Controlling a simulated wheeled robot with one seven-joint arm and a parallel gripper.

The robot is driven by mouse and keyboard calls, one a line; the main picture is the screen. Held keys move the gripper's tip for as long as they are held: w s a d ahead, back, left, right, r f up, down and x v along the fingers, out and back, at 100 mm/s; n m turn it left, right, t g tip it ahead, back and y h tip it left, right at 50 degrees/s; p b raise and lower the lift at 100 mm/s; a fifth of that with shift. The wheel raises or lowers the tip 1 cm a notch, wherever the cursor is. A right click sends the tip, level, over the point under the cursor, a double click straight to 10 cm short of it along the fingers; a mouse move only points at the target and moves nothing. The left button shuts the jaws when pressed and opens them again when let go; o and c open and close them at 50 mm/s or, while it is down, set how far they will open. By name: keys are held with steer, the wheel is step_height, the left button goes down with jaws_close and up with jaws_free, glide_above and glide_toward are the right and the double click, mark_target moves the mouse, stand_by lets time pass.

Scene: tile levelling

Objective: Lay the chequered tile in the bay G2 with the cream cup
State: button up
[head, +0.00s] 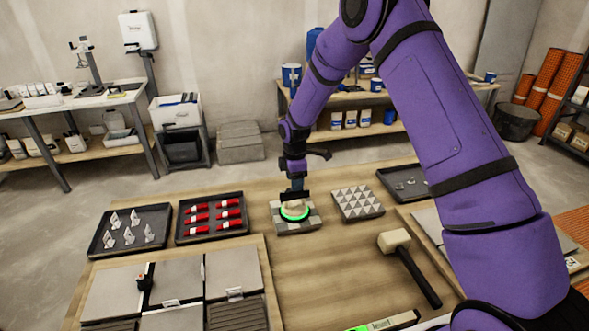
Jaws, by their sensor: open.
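A cream cup (295,207) with a bright green ring around its base sits on a grey chequered tile (283,224) in the middle of the table. My gripper (295,197) points straight down right at the top of the cup, its jaws open. The fingers and the cup overlap, so I cannot tell if they touch. At the front left is a floor panel (234,267) of grey tiles with ribbed dark bays (238,316). Small white tags stand there, but their writing is too small to read, so I cannot tell which bay is G2.
A patterned triangle tile (357,202) lies right of the cup. Trays of white clips (105,247) and red wedges (183,236) lie left. A mallet (411,267) and a level (385,324) lie front right. Bare wood (325,275) lies between the panel and mallet.

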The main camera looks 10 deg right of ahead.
glide_above(293, 210)
steer(key=w+d, duration=0.1)
steer(key=w, duration=0.1)
steer(key=shift+f, duration=2.45)
steer(key=shift+c, duration=0.2)
jaws_close()
